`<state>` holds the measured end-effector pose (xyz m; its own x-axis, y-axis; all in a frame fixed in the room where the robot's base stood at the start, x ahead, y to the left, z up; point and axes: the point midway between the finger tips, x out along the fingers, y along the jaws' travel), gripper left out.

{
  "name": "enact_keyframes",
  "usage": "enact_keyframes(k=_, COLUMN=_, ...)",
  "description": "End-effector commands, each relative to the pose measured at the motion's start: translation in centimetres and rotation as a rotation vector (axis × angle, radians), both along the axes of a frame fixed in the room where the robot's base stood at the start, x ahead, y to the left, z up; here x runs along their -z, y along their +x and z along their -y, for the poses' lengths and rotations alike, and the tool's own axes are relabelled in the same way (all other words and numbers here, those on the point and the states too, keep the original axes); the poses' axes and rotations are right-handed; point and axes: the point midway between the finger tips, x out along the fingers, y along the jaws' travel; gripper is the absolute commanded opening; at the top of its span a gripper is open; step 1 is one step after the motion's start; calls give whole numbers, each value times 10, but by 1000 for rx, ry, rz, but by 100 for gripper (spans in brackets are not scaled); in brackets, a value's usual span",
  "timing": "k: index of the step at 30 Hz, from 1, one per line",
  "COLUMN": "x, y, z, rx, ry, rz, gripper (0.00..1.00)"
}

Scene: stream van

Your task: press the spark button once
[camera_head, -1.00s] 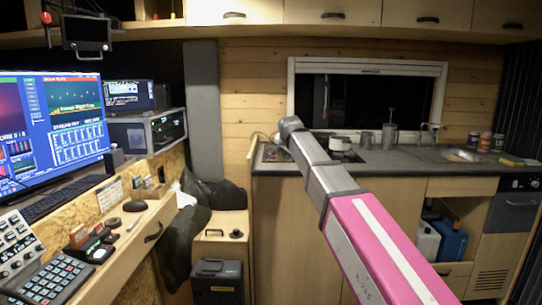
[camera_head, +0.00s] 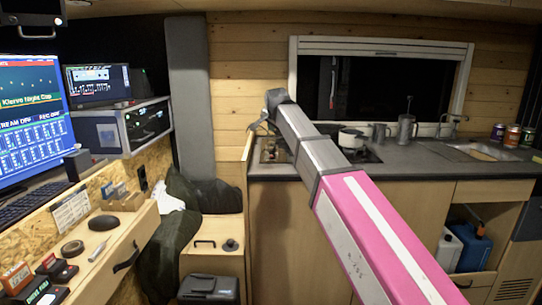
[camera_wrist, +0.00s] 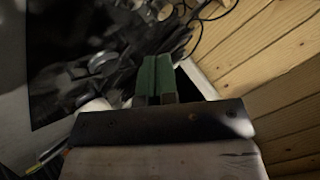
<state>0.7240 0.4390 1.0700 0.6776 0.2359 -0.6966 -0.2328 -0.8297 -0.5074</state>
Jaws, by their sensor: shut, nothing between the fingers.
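In the head view my arm reaches toward the counter and my gripper is hidden. No button shows in the wrist view.
The desk ledge (camera_head: 140,222) also carries a dark round puck (camera_head: 103,222) and small wooden blocks. Monitors (camera_head: 30,120) stand at left. A kitchen counter (camera_head: 420,160) with a pot (camera_head: 351,137) and mugs lies ahead. A box with a knob (camera_head: 212,262) stands between.

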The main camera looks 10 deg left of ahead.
Motion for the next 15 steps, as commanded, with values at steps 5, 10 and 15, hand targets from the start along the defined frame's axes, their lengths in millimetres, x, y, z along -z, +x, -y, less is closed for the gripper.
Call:
enact_keyframes(k=5, x=1, y=0, z=0, rx=0, ry=0, rz=0, gripper=0)
enact_keyframes(k=10, x=9, y=0, z=0, rx=0, ry=0, rz=-1, gripper=0)
enact_keyframes(k=15, x=28, y=-1, z=1, rx=0, ry=0, rz=-1, gripper=0)
